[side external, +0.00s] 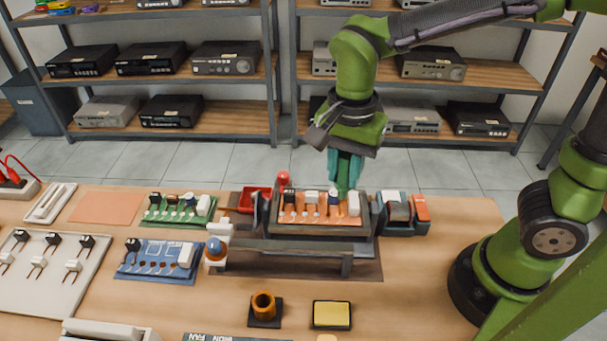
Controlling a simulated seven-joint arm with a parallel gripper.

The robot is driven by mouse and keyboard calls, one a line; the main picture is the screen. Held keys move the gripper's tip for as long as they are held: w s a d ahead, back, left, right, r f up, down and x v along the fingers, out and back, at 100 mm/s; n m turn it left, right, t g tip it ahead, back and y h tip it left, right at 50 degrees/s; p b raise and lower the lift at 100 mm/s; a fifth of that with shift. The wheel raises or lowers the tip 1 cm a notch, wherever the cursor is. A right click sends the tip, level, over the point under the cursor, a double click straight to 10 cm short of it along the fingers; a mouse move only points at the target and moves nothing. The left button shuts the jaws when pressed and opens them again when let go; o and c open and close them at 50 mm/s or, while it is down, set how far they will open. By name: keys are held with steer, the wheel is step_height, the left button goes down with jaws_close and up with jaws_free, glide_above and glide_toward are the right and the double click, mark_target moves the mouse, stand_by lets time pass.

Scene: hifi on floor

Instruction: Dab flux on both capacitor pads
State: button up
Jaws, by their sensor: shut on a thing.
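An orange circuit board (318,216) sits raised in a dark holder (300,246) near the back of the bench. Several parts stand along its back edge, among them a dark blue cylinder (334,198) and a white block (353,204). The capacitor pads are too small to tell apart. My gripper (345,180) points down just behind the right half of the board. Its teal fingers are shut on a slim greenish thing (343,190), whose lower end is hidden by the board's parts. I cannot tell whether it touches the board.
A green board (178,216) and a blue board (158,262) lie to the left, near a white tray (50,285) of parts. A red bin (247,201) and a grey-orange box (403,212) flank the holder. A brown pot (264,305) and yellow sponge (331,314) stand in front.

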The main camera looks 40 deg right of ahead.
steer(key=shift+f, duration=0.1)
steer(key=shift+w+a+f, duration=0.25)
steer(key=shift+f, duration=0.35)
steer(key=shift+w+a+f, duration=0.25)
steer(key=shift+a+f, duration=0.05)
steer(key=shift+f, duration=0.25)
steer(key=shift+w+a+f, duration=0.25)
steer(key=shift+f, duration=0.35)
steer(key=shift+f, duration=0.4)
stand_by(0.8)
step_height(320, 180, up, 5)
steer(key=shift+f, duration=0.2)
stand_by(0.4)
